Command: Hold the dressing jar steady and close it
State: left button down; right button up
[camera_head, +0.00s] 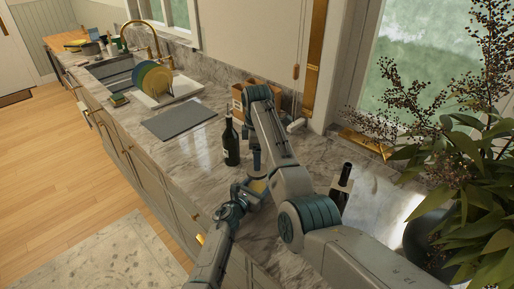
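A small yellowish thing, apparently the dressing jar (258,187), stands on the marble counter, mostly hidden between my two grippers. My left gripper (246,196) comes in from the lower left, low over the counter, at the left side of the jar. My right arm arches over from the lower right, and its gripper (257,170) points down just above the jar. The fingers of both grippers are too small and covered to show whether they are open or shut, or whether they touch the jar. A separate lid cannot be made out.
A dark wine bottle (231,143) stands just behind the grippers, and another bottle (342,187) stands right of my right arm. A grey board (180,119), a dish rack with plates (157,80) and a sink lie farther back. A leafy plant (470,170) fills the right.

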aim_at(257, 184)
notch_tip(257, 184, down, 6)
dwell(0.4)
